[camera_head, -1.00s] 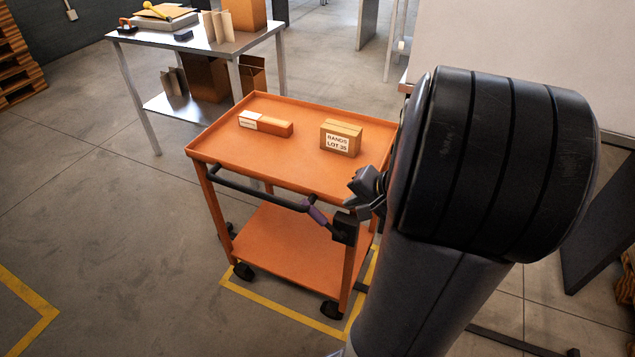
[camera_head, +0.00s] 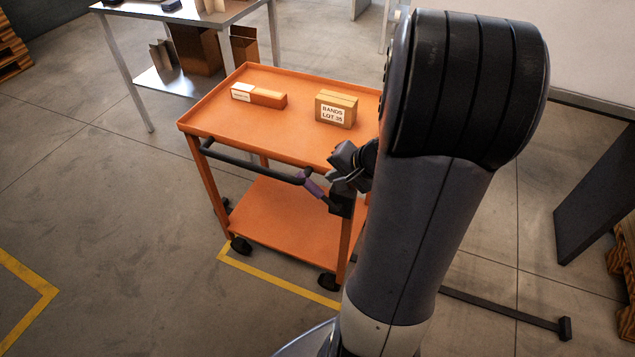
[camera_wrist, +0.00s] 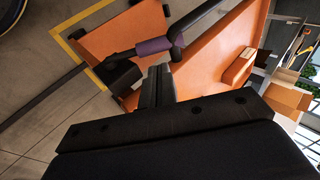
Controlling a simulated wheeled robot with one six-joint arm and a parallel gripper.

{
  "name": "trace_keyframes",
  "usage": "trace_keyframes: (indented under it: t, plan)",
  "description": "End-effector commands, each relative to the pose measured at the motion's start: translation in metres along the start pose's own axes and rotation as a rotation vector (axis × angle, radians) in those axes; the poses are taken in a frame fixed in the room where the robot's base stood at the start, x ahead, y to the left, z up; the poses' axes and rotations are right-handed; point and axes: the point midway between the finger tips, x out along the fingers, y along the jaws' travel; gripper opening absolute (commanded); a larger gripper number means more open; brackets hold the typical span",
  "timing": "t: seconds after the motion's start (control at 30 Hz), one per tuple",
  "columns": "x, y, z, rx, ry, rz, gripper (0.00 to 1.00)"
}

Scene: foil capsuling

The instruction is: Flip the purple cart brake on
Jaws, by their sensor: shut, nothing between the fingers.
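The orange cart (camera_head: 215,128) stands in the middle of the head view, with a dark push bar (camera_head: 250,163) along its near side. The brake lever with a purple sleeve (camera_head: 313,187) sits near the right end of that bar, beside a black block (camera_head: 342,201) on the cart's right post. My gripper (camera_head: 335,172) is shut and empty, just above and right of the purple lever. In the wrist view the purple sleeve (camera_wrist: 153,46) is just beyond my shut fingertips (camera_wrist: 158,72). I cannot tell whether they touch.
A box labelled BANDS LOT 35 (camera_head: 336,110) and a smaller orange-and-white box (camera_head: 258,96) lie on the cart top. A metal table (camera_head: 230,13) stands behind left. Yellow floor lines (camera_head: 270,278) run below the cart. Floor at left is clear.

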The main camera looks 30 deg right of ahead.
Motion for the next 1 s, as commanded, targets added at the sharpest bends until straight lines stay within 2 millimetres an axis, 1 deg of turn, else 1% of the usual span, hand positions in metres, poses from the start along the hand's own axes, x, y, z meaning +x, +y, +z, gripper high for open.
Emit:
trace_keyframes:
  t: [0.03,0.2,0.4,0.6,1.0]
  plan:
    - [0.013,0.001,0.001,-0.001,-0.005,0.0,0.0]
    - [0.045,0.001,0.001,0.0,-0.004,0.001,0.0]
    - [0.071,0.0,0.0,-0.001,-0.002,0.001,0.0]
    - [0.082,0.0,0.0,0.0,0.0,0.0,0.0]
    - [0.083,-0.001,0.0,-0.001,0.0,0.003,0.0]
